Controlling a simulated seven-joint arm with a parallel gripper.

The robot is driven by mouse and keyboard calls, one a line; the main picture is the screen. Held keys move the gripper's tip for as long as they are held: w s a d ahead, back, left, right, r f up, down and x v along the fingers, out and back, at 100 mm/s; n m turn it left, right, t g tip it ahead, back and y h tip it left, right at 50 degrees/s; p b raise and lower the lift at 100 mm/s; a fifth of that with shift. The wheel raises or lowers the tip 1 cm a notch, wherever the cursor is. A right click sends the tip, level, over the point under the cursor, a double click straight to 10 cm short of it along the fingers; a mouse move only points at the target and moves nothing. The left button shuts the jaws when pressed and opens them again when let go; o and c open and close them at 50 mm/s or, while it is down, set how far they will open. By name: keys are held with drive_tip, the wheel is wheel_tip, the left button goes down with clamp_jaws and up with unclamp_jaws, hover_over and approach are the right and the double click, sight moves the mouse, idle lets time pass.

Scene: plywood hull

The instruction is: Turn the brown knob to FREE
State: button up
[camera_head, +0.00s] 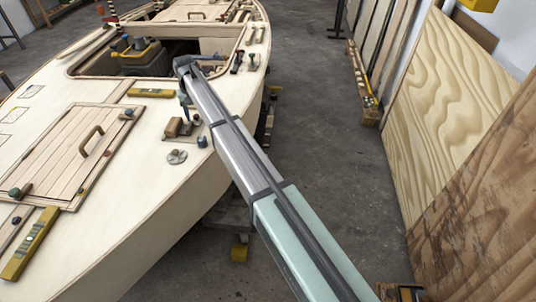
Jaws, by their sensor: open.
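My arm reaches from the lower right over the plywood deck, and my gripper (186,117) points down from its end. The gripper is open, small in the picture and just above a brown knob-like part (172,127). That part sits on a small plate on the deck, right of the hatch. I cannot tell whether the fingers are around it or only beside it. The word FREE cannot be read, and the knob's setting is unclear.
A grey round fitting (177,156) and a small dark blue knob (202,142) sit close by. A planked hatch with a handle (91,140) lies left. Yellow levels (30,243) lie on the deck. An open cockpit (139,56) holds an engine-like unit. Plywood sheets (440,85) lean at right.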

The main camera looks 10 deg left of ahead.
sight(196, 115)
drive_tip(key=m, duration=0.6)
drive_tip(key=shift+m, duration=0.3)
drive_tip(key=m, duration=0.6)
drive_tip(key=shift+r, duration=0.1)
wheel_tip(196, 115, up, 14)
drive_tip(key=d+f+m+t, duration=0.1)
drive_tip(key=d+f, duration=0.3)
drive_tip(key=d, duration=0.3)
drive_tip(key=d+f+t, duration=0.1)
drive_tip(key=d+f, duration=0.2)
drive_tip(key=d, duration=0.5)
drive_tip(key=s+d+f+n+g, duration=0.1)
drive_tip(key=s+d+f, duration=0.2)
drive_tip(key=d+f, duration=0.4)
drive_tip(key=s+d+f+n+g+h, duration=0.1)
drive_tip(key=s+d+f, duration=0.3)
drive_tip(key=f, duration=0.9)
drive_tip(key=d, duration=0.3)
drive_tip(key=shift+d+f, duration=0.15)
drive_tip(key=shift+d, duration=0.2)
